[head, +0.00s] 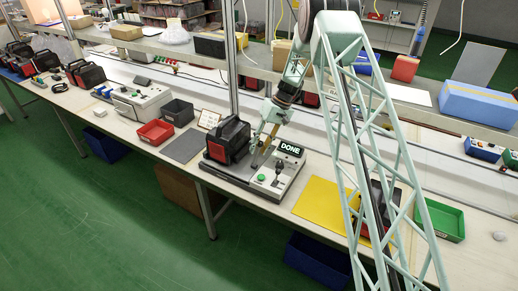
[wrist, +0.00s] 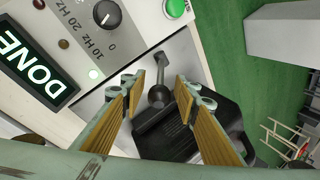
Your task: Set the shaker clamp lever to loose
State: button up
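The shaker (head: 245,183) is a grey bench unit with a lit DONE display (head: 290,149) and a green button (head: 261,177). A black device with red trim (head: 228,140) sits on its left part. In the wrist view, a dark grey clamp lever (wrist: 160,64) with a rounded hub (wrist: 158,96) stands beside the black device (wrist: 168,135). My gripper (wrist: 162,88) is open, with its wood-coloured finger pads on either side of the lever, apart from it. In the head view my gripper (head: 262,152) is low over the shaker. I cannot tell whether the lever is set tight or loose.
In the wrist view, a dial (wrist: 107,13) marked 10 Hz and 20 Hz and the green button (wrist: 176,8) lie near the fingers. A grey mat (head: 185,146) and red bin (head: 156,132) lie left of the shaker, a yellow mat (head: 318,205) right. A shelf runs behind.

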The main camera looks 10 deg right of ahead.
jog(key=shift+c, duration=0.3)
grip_shut()
